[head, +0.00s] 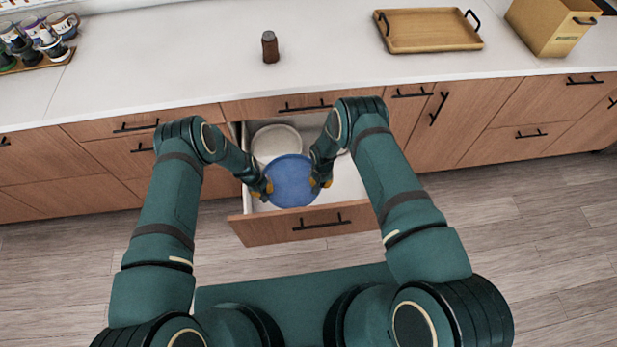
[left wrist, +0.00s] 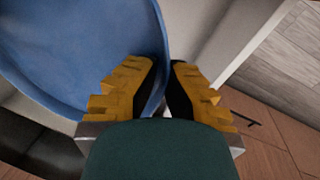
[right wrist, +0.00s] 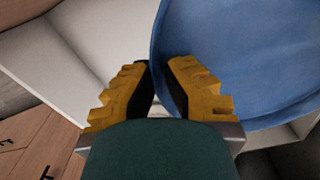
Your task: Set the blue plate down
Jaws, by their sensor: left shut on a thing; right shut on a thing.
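The blue plate (head: 291,182) is over the open drawer (head: 345,190), between my two grippers. My left gripper (head: 263,187) is shut on the plate's left rim, and my right gripper (head: 323,180) is shut on its right rim. In the left wrist view the plate (left wrist: 90,45) fills the upper left, its rim between the yellow-padded fingers (left wrist: 163,75). In the right wrist view the plate (right wrist: 245,55) fills the upper right, its rim at the fingers (right wrist: 159,75). I cannot tell whether the plate touches the drawer floor.
A pale round dish (head: 276,142) lies in the drawer behind the plate. The white countertop (head: 180,70) holds a brown bottle (head: 270,47), a wooden tray (head: 428,30), a wooden box (head: 553,25) and several mugs (head: 62,25). Much of the counter's middle is clear.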

